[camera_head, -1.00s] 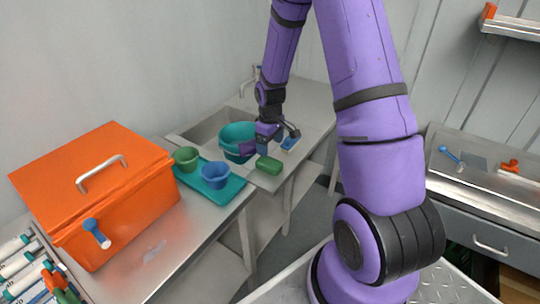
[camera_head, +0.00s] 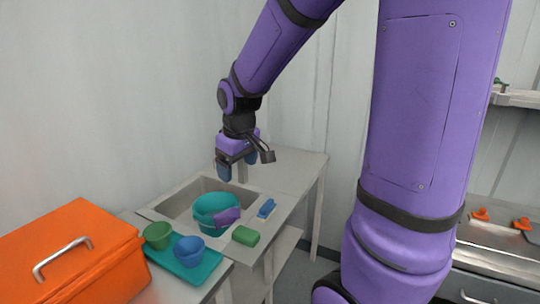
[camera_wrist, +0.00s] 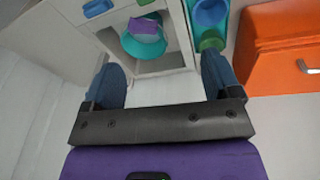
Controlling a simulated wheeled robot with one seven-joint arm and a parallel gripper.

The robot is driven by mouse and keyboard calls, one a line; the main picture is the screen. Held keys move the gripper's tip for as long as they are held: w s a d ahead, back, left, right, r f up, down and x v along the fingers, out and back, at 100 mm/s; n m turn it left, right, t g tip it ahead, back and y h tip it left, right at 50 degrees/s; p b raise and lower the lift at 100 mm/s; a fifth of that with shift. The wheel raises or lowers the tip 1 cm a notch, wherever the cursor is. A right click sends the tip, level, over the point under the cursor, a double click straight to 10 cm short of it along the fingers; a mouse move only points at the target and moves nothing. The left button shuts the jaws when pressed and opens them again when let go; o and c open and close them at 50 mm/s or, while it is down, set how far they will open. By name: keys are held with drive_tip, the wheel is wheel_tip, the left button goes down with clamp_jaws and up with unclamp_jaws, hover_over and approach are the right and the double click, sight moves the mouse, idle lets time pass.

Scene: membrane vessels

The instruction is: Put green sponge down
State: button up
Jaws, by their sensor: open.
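The green sponge (camera_head: 246,236) lies on the counter's front edge, to the right of the teal bowl (camera_head: 208,222). In the wrist view a small green patch at the top edge (camera_wrist: 146,2) looks like part of it. My gripper (camera_head: 236,168) is raised above the sink, behind and above the teal bowl. It is apart from the sponge. In the wrist view its two blue fingertips (camera_wrist: 160,80) are spread wide with nothing between them.
A purple item (camera_head: 227,216) lies at the teal bowl's right rim. A blue brush-like item (camera_head: 266,208) lies on the counter. A teal tray (camera_head: 212,261) holds a green cup (camera_head: 158,235) and a blue cup (camera_head: 188,250). An orange box (camera_head: 70,262) stands at left.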

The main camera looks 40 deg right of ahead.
drive_tip(key=s+a+r+m+t, duration=0.1)
drive_tip(key=s+a+r, duration=0.2)
drive_tip(key=s, duration=0.6)
drive_tip(key=s+a+r+m+t, duration=0.1)
drive_tip(key=s+a+r, duration=0.2)
drive_tip(key=s+r, duration=0.4)
drive_tip(key=shift+s+r+t+y, duration=0.3)
drive_tip(key=shift+s+r+t, duration=0.1)
drive_tip(key=shift+s, duration=0.8)
